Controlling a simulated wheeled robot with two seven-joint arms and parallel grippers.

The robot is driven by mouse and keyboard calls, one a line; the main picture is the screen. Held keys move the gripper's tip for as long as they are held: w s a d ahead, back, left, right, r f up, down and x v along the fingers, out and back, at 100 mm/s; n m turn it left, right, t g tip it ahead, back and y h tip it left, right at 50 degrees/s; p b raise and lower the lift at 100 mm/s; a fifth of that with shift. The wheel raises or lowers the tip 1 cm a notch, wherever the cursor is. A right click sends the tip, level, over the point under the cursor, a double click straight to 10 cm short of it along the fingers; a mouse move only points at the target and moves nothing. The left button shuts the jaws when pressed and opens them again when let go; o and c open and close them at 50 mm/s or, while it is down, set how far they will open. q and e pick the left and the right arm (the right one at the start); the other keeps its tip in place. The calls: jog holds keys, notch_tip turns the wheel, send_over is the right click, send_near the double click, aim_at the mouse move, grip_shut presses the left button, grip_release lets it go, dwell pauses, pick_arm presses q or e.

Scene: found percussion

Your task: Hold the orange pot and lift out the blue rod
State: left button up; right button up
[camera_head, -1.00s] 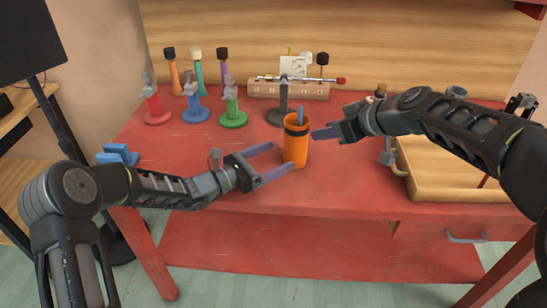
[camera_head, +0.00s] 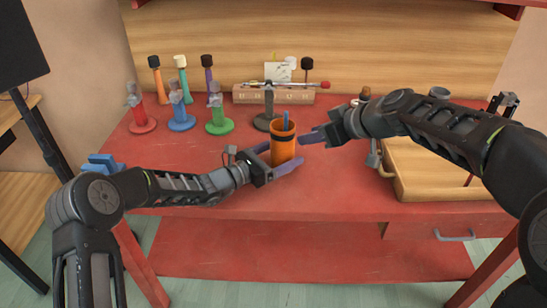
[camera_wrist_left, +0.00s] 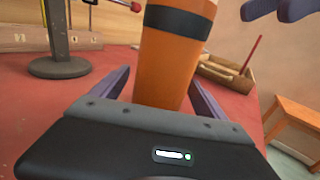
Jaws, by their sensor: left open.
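The orange pot (camera_head: 283,152), with a dark band near its top, stands upright on the red table. The blue rod (camera_head: 286,122) stands in it with its top above the rim. My left gripper (camera_head: 284,154) is open, with its fingers on either side of the pot's lower part; in the left wrist view the pot (camera_wrist_left: 165,65) rises between the fingers, and contact cannot be told. The rod is out of that view. My right gripper (camera_head: 308,137) is empty just right of the pot, its two fingertips appearing apart in the left wrist view (camera_wrist_left: 262,12).
A dark stand (camera_head: 269,110) with a horizontal mallet is close behind the pot. Red, blue and green stands (camera_head: 218,120) are at the back left. A wooden tray (camera_head: 440,190) lies right. The table front is clear.

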pick_arm(q)
jog(key=shift+d, duration=0.15)
jog(key=shift+c, duration=0.2)
jog(key=c, duration=1.6)
